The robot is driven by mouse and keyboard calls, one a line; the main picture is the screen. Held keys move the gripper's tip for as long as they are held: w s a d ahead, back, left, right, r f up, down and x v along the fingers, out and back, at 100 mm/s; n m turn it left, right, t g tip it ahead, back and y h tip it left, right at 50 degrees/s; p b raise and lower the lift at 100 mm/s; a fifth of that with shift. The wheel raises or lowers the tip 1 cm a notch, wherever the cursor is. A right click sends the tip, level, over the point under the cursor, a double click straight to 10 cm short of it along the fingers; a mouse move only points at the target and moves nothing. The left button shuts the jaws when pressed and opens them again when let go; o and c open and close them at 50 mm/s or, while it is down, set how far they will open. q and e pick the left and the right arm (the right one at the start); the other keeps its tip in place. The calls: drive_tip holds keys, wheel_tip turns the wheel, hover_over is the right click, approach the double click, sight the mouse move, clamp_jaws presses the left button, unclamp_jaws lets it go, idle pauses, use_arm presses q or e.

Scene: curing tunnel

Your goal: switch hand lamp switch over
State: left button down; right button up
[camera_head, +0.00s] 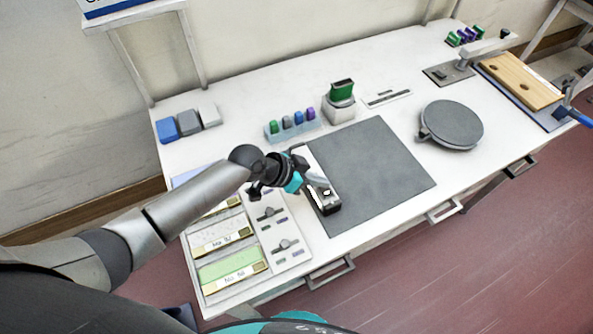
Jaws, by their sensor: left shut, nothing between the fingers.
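The hand lamp (328,205) lies on the left edge of the dark grey mat (372,172). It is a long, light-coloured bar with a dark near end, and a small white spot shows on that end. I take this white spot to be at or near the switch; its setting is too small to tell. My left gripper (322,186) reaches in from the left and is shut and empty. Its fingertips are over the lamp, close to the dark end, and hide part of its body. I cannot tell whether they touch it. My right gripper is not in view.
A panel with sliders (285,245) and labelled trays (233,270) lie near left. Coloured pieces stand in a rack (292,133) behind the mat, beside a green-topped device (341,92). A round turntable (452,125) and a wooden board (522,82) are on the right.

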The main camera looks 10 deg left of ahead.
use_arm(q)
wheel_tip(320, 180, up, 3)
drive_tip(key=shift+s+f+p, duration=0.1)
drive_tip(key=shift+f+p, duration=0.05)
drive_tip(key=shift+p, duration=0.75)
drive_tip(key=s+v, duration=0.1)
drive_tip(key=v, duration=0.8)
drive_tip(key=shift+s+d, duration=0.15)
drive_tip(key=shift+s, duration=0.2)
